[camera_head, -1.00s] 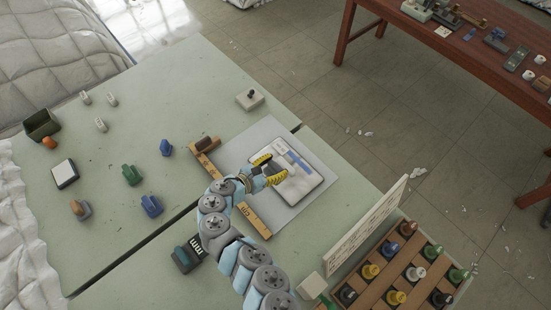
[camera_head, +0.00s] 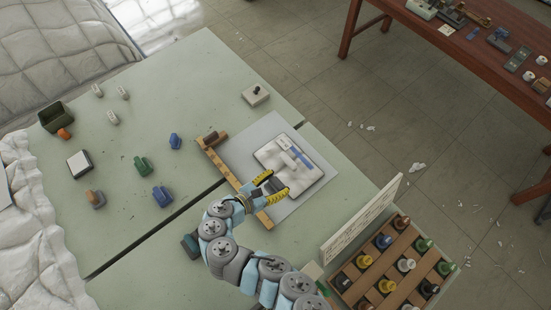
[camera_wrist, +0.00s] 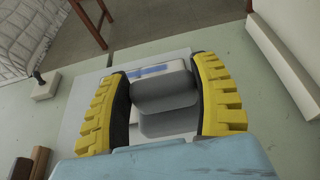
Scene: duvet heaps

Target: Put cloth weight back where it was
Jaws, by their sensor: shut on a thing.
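My gripper (camera_head: 272,185) has its yellow-padded fingers around a grey block, which I take to be the cloth weight (camera_wrist: 167,92). In the wrist view the block sits between both pads, with a rounded upper part and a lower part. The gripper is at the lower left edge of a white cushioned pad (camera_head: 301,178) with a blue strip and a pale bar on it. The pad lies on a grey sheet (camera_head: 258,134). I cannot tell whether the block touches the pad or sheet.
A wooden L-shaped ruler (camera_head: 223,166) borders the sheet. Blue (camera_head: 162,196) and green (camera_head: 142,165) handled pieces stand left on the green table (camera_head: 205,85). A white upright board (camera_head: 362,221) and a rack of several coloured knobs (camera_head: 388,267) are at lower right.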

